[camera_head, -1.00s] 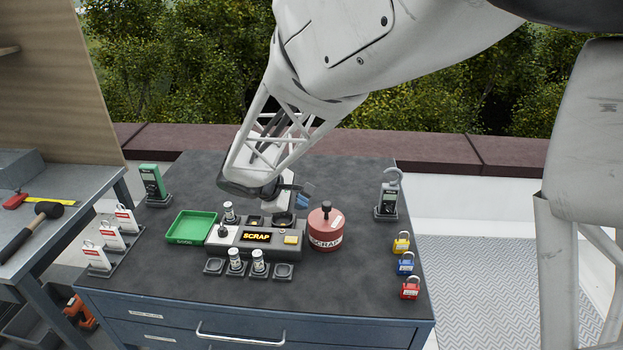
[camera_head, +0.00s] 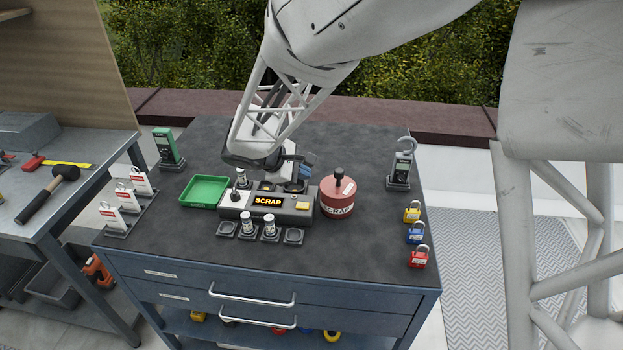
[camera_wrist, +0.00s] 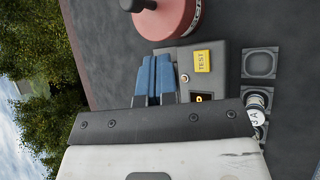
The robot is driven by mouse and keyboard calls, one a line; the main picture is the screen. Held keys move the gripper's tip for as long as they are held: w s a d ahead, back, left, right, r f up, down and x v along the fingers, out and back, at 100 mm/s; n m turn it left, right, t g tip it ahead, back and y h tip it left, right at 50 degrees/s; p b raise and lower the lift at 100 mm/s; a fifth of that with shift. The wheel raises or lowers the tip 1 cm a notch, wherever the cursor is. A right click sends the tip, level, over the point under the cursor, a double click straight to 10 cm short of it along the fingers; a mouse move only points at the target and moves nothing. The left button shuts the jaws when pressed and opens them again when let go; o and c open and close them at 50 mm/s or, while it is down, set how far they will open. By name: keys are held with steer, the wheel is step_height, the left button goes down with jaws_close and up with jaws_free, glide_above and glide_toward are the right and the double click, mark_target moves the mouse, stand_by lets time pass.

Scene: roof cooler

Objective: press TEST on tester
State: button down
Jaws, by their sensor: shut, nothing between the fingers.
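The tester (camera_head: 240,209) is a grey box with a lit display reading SCRAP. My gripper (camera_head: 307,170) is over the back of the tester. Its blue fingers (camera_wrist: 155,78) are shut with nothing between them, a little behind the button and apart from it. A white cylinder (camera_head: 241,178) stands at the tester's left. Two similar cylinders, left (camera_head: 246,222) and right (camera_head: 270,226), stand on pads in front.
A red SCRAP canister (camera_head: 337,200) stands close to the tester's right. A green tray (camera_head: 204,190) is at its left. Several padlocks, including a blue one (camera_head: 415,233), line the right edge. The table's front is clear.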

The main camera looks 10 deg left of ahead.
mark_target(303, 207)
steer(key=shift+f, duration=3.9)
steer(key=shift+f, duration=0.75)
steer(key=shift+r, duration=0.1)
stand_by(0.4)
steer(key=shift+r, duration=0.7)
steer(key=shift+r, duration=2.45)
